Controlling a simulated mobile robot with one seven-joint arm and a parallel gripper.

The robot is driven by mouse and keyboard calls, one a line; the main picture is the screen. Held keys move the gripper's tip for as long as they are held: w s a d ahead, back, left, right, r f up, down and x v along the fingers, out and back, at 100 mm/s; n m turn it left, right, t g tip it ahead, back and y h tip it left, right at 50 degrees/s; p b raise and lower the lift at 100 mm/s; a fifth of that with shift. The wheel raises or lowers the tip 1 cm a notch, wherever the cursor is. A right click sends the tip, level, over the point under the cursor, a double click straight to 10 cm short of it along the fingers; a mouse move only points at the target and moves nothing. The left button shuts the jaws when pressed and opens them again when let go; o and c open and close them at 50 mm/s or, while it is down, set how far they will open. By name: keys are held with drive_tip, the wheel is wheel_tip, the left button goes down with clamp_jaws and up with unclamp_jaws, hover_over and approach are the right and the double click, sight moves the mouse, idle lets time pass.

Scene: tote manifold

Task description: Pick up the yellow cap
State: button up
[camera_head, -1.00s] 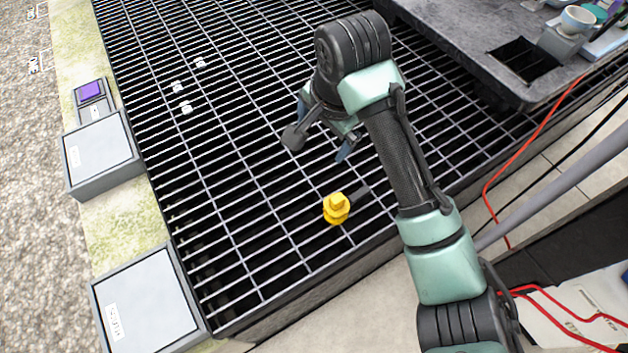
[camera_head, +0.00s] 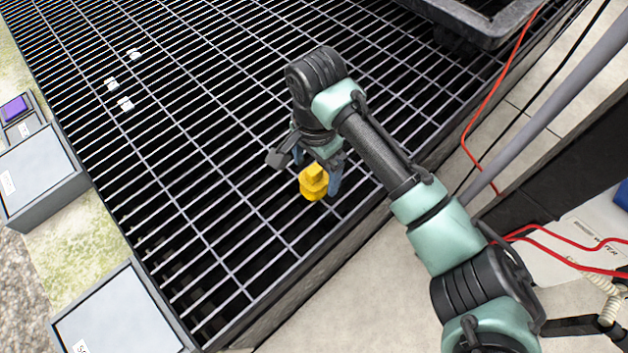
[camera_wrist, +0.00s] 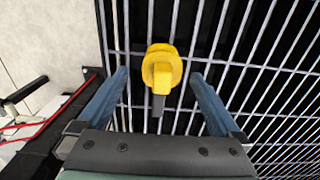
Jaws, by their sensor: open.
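The yellow cap (camera_head: 313,183) sits on the dark metal grating (camera_head: 215,200), near the grating's front edge. In the wrist view the cap (camera_wrist: 161,68) has a round flanged body with a raised block on it. My gripper (camera_head: 317,180) is open, with its blue fingers on either side of the cap in the head view. In the wrist view my gripper's fingertips (camera_wrist: 161,72) stand left and right of the cap, with a gap on both sides. I cannot tell how far the fingertips are above the grating.
Grey boxes (camera_head: 118,318) line the left edge of the grating, one near a purple-topped block (camera_head: 15,108). Small white pieces (camera_head: 125,103) lie on the grating. A dark tray (camera_head: 480,18) stands at the upper right. Red cables (camera_head: 480,110) run along the right. The grating around the cap is clear.

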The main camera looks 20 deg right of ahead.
sight(314, 180)
wheel_tip(314, 180, down, 4)
drive_tip(key=shift+w+f+b, duration=0.1)
drive_tip(key=shift+b, duration=0.8)
drive_tip(key=shift+a, duration=0.1)
drive_tip(key=c, duration=1.5)
